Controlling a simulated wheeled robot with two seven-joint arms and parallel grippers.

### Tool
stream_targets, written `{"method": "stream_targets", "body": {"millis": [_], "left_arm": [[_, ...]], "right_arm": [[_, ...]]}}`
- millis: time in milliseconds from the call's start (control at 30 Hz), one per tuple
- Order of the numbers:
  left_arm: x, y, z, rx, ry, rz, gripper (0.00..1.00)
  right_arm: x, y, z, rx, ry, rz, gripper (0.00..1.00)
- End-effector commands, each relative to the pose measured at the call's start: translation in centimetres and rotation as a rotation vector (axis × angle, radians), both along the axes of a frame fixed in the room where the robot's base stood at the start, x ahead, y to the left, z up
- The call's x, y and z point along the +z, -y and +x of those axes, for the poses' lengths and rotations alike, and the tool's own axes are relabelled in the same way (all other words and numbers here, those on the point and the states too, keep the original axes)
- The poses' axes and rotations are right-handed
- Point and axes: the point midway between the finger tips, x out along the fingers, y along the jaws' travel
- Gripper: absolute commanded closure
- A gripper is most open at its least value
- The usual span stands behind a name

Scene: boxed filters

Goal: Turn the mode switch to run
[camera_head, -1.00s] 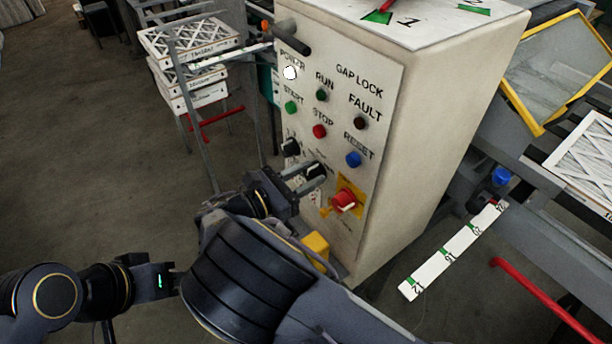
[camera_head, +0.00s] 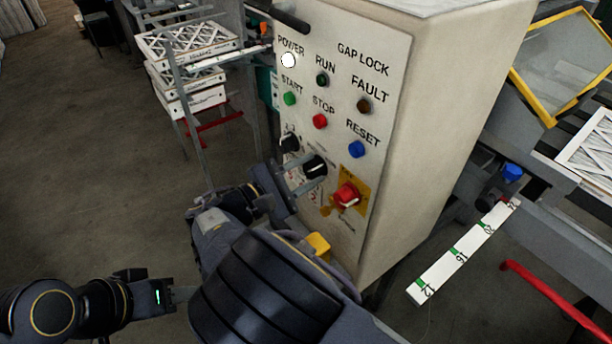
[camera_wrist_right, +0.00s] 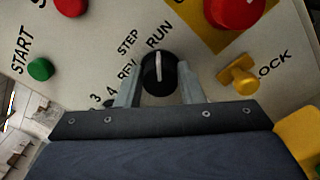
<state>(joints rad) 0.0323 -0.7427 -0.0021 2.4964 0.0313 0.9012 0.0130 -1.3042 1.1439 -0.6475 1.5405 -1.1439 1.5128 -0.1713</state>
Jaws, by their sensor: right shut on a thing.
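The mode switch is a black round knob (camera_wrist_right: 158,72) with a white pointer line, labelled STEP, RUN and REV. In the wrist view its line points up toward the word RUN. It also shows on the panel in the head view (camera_head: 315,165). My right gripper (camera_wrist_right: 160,90) has one finger on each side of the knob and is shut on it. In the head view my right gripper (camera_head: 301,182) reaches the panel from the lower left. My left gripper (camera_head: 172,296) is low at the left, away from the panel, its fingertips not clear to see.
A red switch on a yellow plate (camera_head: 346,194) sits right of the knob, with a yellow key-like part (camera_wrist_right: 240,76) below it. Another black knob (camera_head: 290,142) is at upper left. A blue reset button (camera_head: 356,149) is above. Boxed filters (camera_head: 190,90) are stacked at back left.

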Motion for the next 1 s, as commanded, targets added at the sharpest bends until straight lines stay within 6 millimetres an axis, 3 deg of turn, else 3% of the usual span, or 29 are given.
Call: {"method": "stream_targets", "body": {"millis": [633,667,800,1000], "left_arm": [[-0.48,0.0,0.0,0.0,0.0,0.0,0.6],[-0.48,0.0,0.0,0.0,0.0,0.0,0.6],[-0.49,-0.01,0.0,0.0,0.0,0.0,0.6],[-0.49,-0.01,0.0,0.0,0.0,0.0,0.6]], "right_arm": [[0.0,0.02,-0.02,-0.001,0.045,0.033,0.88],[0.0,0.02,-0.02,-0.001,0.045,0.033,0.63],[0.0,0.02,-0.02,-0.001,0.044,0.033,0.45],[-0.01,0.01,-0.02,0.0,0.044,0.032,0.45]]}}
